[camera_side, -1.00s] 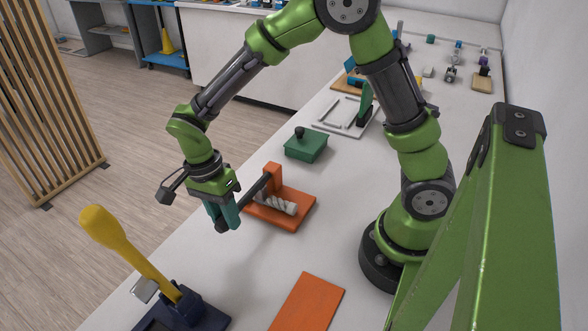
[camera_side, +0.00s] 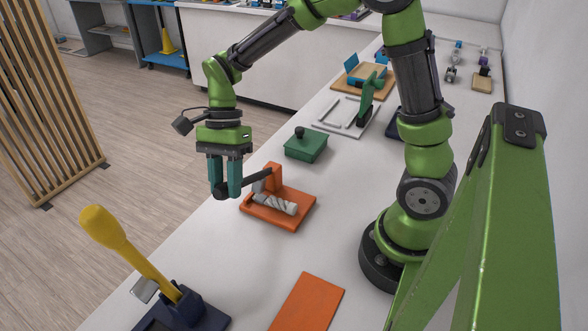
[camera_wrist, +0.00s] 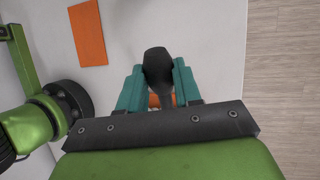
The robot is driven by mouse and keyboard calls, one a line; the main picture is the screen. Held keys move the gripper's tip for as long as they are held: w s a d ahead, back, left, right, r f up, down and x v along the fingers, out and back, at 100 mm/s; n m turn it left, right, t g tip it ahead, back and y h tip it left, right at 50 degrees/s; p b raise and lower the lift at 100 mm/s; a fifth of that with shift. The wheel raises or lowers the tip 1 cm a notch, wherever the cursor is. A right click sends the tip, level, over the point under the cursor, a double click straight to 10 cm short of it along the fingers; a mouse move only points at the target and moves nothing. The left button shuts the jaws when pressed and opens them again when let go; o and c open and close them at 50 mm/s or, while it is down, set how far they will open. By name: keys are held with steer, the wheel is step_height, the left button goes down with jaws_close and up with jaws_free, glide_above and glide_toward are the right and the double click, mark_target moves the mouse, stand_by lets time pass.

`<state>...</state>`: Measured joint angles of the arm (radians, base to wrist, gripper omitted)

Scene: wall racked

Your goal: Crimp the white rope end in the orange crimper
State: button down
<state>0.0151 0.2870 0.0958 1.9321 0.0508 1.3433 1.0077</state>
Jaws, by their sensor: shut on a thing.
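The orange crimper (camera_side: 295,221) sits on the white bench in the side view, with an upright orange post (camera_side: 273,176) and a dark lever (camera_side: 250,181) reaching left from it. The white rope end (camera_side: 276,204), thick and twisted, lies low on the crimper base beside the post. My gripper (camera_side: 221,190) is shut on the black knob at the lever's outer end, left of the base. In the wrist view the black lever knob (camera_wrist: 158,66) shows between the teal fingers. Most of the crimper is hidden there behind my gripper.
A green box with a black knob (camera_side: 306,147) stands behind the crimper. A flat orange plate (camera_side: 307,303) lies in front. A yellow-handled lever tool (camera_side: 125,245) stands at the front left. Bare bench lies between the crimper and plate.

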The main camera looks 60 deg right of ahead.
steer(key=d+r+y, duration=0.6)
steer(key=d+r, duration=0.2)
steer(key=d, duration=0.1)
steer(key=shift+d+n, duration=0.25)
steer(key=shift+n, duration=0.15)
steer(key=shift+d, duration=0.1)
steer(key=c, duration=0.8)
jaws_free()
steer(key=shift+g, duration=0.3)
steer(key=shift+r, duration=0.1)
steer(key=v, duration=1.6)
steer(key=shift+d+r, duration=0.1)
steer(key=shift+d, duration=0.25)
